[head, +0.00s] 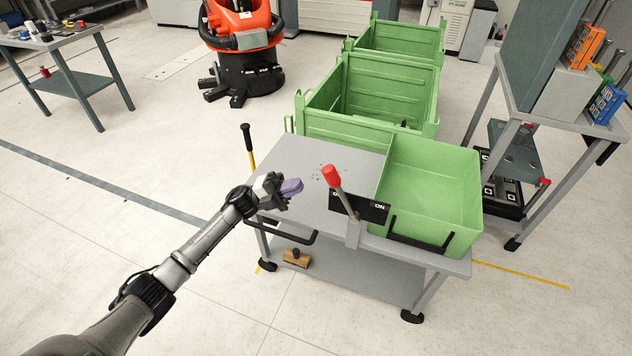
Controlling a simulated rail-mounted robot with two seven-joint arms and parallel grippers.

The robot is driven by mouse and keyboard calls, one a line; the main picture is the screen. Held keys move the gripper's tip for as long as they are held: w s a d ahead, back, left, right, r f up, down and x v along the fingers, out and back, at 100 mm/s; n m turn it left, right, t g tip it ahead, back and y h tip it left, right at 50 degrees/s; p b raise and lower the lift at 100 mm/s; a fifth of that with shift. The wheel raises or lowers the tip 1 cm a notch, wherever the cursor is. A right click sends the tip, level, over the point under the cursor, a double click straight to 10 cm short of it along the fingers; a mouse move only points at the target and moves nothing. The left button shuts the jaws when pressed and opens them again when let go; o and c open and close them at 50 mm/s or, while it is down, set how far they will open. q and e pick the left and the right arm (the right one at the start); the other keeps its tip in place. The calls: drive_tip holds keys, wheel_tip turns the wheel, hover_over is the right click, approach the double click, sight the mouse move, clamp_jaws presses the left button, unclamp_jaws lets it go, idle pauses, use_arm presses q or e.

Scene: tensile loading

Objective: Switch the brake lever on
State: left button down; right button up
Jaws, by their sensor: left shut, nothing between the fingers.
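The brake lever (341,197) has a red knob and a grey stem. It stands at the front edge of a grey cart (312,170), and its knob leans to the left. A black label plate (374,211) behind the stem reads "ON" at its right end; its left part is partly covered by the lever. My left gripper (293,187), with purple fingers, is shut and empty. It is over the left part of the cart top, left of the red knob and apart from it in the picture. My right gripper is not in view.
A green bin (440,170) sits on the cart's right side, with larger green crates (318,118) behind. Black handles stick out at the cart's front. A tool table (562,115) stands at right, and an orange robot (243,40) at the back.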

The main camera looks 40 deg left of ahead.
sight(341, 194)
use_arm(q)
drive_tip(key=b+x, duration=0.1)
drive_tip(key=x, duration=0.5)
drive_tip(key=shift+b, duration=0.3)
